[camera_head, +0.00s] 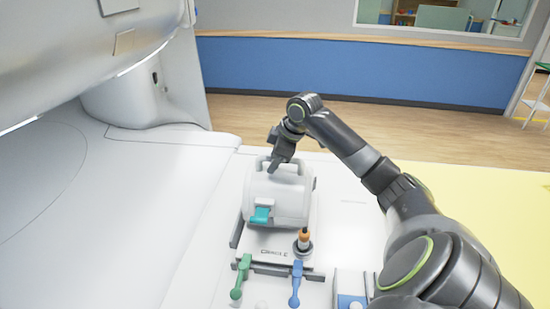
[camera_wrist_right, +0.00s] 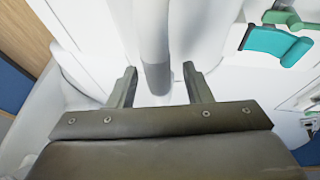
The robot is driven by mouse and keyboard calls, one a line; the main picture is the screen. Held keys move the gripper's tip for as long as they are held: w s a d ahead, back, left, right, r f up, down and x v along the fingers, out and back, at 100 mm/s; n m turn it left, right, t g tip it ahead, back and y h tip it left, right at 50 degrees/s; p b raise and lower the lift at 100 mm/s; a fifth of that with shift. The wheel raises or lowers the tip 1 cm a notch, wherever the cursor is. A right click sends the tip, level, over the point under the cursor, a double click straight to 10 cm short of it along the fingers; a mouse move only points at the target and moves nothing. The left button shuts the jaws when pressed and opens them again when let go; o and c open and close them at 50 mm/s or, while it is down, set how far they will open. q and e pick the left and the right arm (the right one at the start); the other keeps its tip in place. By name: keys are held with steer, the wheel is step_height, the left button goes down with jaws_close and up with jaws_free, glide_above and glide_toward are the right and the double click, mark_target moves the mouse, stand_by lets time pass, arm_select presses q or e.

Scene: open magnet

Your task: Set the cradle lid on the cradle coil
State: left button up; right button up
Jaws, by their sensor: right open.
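The white rounded cradle lid (camera_head: 290,188) appears to sit on the cradle coil (camera_head: 283,237) on the white table. I cannot tell whether it is fully seated, as its seam is too small to see. A teal latch (camera_head: 261,214) is on the near side; it also shows in the right wrist view (camera_wrist_right: 274,45). My right gripper (camera_head: 276,164) is at the top of the lid. In the right wrist view its open fingers (camera_wrist_right: 160,70) stand on either side of a pale grey bar (camera_wrist_right: 152,40), with gaps visible. My left gripper is out of view.
A green lever (camera_head: 241,272), a blue lever (camera_head: 295,282) and an orange-topped plug (camera_head: 304,240) are in front of the coil. The magnet housing (camera_head: 90,45) overhangs the left. The table left of the coil is clear.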

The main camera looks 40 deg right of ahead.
steer(key=b+v, duration=0.3)
steer(key=v, duration=1.4)
steer(key=shift+r, duration=0.25)
steer(key=shift+s, duration=0.1)
